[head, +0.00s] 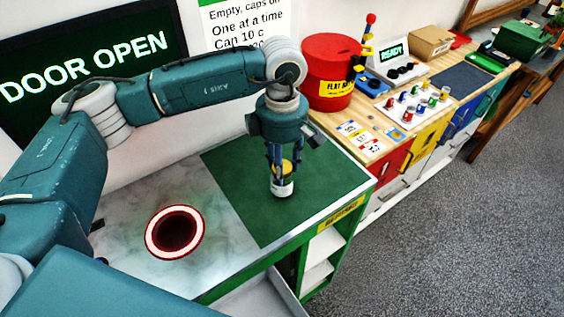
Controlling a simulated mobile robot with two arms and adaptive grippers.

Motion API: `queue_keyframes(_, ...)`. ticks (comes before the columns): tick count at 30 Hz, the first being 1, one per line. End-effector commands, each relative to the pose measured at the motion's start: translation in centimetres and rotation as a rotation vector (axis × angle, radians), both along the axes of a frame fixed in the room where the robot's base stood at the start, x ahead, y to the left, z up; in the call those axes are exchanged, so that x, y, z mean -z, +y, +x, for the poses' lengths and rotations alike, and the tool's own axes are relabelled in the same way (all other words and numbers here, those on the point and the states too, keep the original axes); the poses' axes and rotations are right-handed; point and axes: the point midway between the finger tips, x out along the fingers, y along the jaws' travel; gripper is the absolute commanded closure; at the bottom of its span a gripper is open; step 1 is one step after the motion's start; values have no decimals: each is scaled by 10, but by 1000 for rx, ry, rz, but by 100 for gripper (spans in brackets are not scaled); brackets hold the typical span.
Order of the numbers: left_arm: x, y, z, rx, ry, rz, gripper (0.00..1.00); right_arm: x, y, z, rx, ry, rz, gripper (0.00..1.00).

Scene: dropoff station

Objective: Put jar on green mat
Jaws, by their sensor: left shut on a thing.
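The jar (282,187) is small, with a white lower body and a yellow part higher up between my fingers. It is upright over the middle of the green mat (235,205). My left gripper (282,167) points down and is shut on the jar. The jar's base looks at or just above the mat; I cannot tell whether it touches. The fingers hide part of the jar's upper end. My right gripper is not in view.
A round hole with a lit red-edged ring (152,236) is in the marble counter left of the mat. A red drum (331,75) stands behind right. A wooden bench (385,128) with several small jars and a grey device (398,66) extends right. Most of the mat is bare.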

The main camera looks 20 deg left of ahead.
Motion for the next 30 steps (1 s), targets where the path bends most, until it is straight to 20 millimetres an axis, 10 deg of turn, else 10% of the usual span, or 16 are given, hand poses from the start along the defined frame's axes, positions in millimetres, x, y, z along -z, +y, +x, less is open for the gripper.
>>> queue_keyframes(8, 7, 0, 0, 0, -1, 0, 97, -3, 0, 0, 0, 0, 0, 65)
queue_keyframes(9, 8, 0, 0, 0, 0, 0, 59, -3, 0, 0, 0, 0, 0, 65)
queue_keyframes(12, 8, 0, 0, 0, 0, 1, 42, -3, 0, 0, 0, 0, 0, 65)
queue_keyframes(23, 3, 0, 1, 1, -3, 0, 42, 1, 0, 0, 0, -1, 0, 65)
queue_keyframes(30, -35, -1, 2, 2, -7, -1, 42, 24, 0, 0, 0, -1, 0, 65)
